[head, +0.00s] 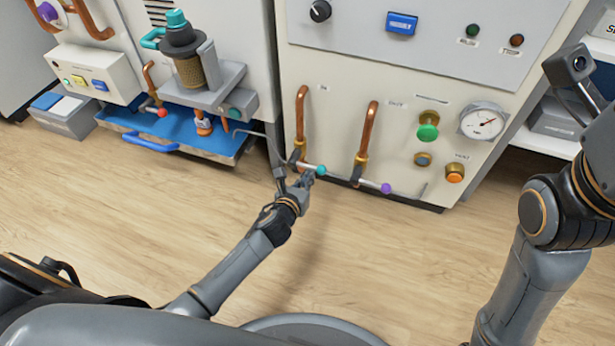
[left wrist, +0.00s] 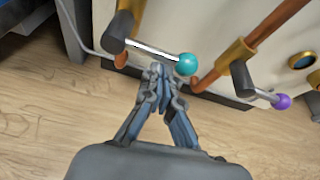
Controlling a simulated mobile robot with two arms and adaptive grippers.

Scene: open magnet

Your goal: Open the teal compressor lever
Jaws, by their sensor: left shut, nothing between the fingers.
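The teal lever is a metal rod ending in a teal ball (head: 321,171), low on the front of the white cabinet, at the foot of the left copper pipe. In the left wrist view the teal ball (left wrist: 187,64) is just beyond and right of my fingertips, with its rod running left to a dark pivot. My left gripper (head: 293,178) is at the lever; in the left wrist view its fingers (left wrist: 160,72) are shut and empty, close below the rod. Whether they touch it I cannot tell. My right gripper is out of view; only the right arm shows.
A similar lever with a purple ball (head: 386,188) sits to the right, also in the left wrist view (left wrist: 283,102). Copper pipes (head: 367,135) rise above the levers. A blue tray (head: 185,128) with a pump is at the left. The wooden floor (head: 390,255) in front is clear.

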